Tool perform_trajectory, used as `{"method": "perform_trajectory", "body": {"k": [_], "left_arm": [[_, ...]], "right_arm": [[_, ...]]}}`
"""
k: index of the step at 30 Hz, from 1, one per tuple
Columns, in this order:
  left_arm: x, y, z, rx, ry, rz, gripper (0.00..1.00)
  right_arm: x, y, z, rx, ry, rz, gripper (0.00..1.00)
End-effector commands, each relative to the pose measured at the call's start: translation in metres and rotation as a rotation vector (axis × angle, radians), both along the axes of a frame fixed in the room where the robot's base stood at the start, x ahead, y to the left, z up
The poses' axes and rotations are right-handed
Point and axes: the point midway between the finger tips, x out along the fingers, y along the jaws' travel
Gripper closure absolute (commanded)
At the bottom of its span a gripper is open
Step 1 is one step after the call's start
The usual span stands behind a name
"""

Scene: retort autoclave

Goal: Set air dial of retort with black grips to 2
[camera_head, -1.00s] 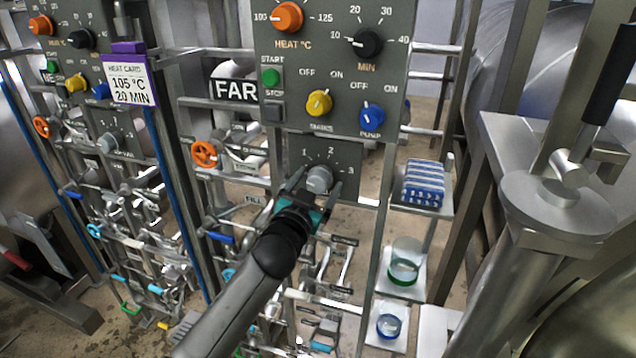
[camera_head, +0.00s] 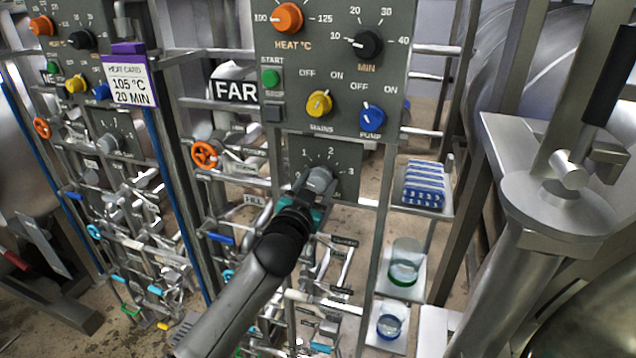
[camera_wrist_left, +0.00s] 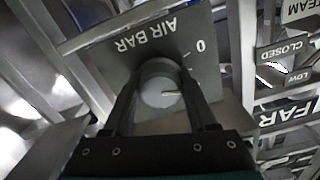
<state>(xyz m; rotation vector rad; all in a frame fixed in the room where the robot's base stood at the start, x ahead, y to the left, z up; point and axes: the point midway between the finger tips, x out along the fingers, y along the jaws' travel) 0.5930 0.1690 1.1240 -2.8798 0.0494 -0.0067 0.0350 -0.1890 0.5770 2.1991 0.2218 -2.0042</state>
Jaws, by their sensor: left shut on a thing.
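The air dial (camera_head: 320,179) is a grey round knob on a dark panel marked 1, 2 and 3, under the main control panel labelled FAR. My left gripper (camera_head: 316,190) is shut on the knob, its fingers on either side. In the left wrist view the dial (camera_wrist_left: 158,86) sits between the fingertips of the gripper (camera_wrist_left: 160,100). The plate there reads AIR BAR upside down, with a 0 at upper right. A pale pointer line on the knob points right, below the 0; its exact reading is unclear. A black grip (camera_head: 610,75) tops a lever at right. My right gripper is not in view.
Heat (camera_head: 288,18), minute (camera_head: 367,44), mains (camera_head: 319,103) and pump (camera_head: 372,116) knobs sit above. An orange handwheel (camera_head: 204,155) is at left. A shelf with a blue-white stack (camera_head: 424,184) and glass beakers (camera_head: 405,262) stand close at right.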

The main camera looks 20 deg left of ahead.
Motion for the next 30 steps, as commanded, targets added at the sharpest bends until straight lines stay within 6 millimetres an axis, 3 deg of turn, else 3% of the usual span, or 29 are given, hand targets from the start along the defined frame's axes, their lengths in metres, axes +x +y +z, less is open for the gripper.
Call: {"method": "perform_trajectory", "body": {"k": [5,17,30], "left_arm": [[0.0,0.0,0.0,0.0,0.0,-0.001,0.98],[0.0,0.0,0.0,0.084,-0.001,0.001,0.98],[0.0,0.0,0.001,0.453,-0.013,0.0,0.98]], "right_arm": [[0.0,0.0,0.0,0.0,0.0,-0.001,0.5],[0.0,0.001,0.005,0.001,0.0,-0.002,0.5],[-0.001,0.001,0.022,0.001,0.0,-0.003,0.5]]}}
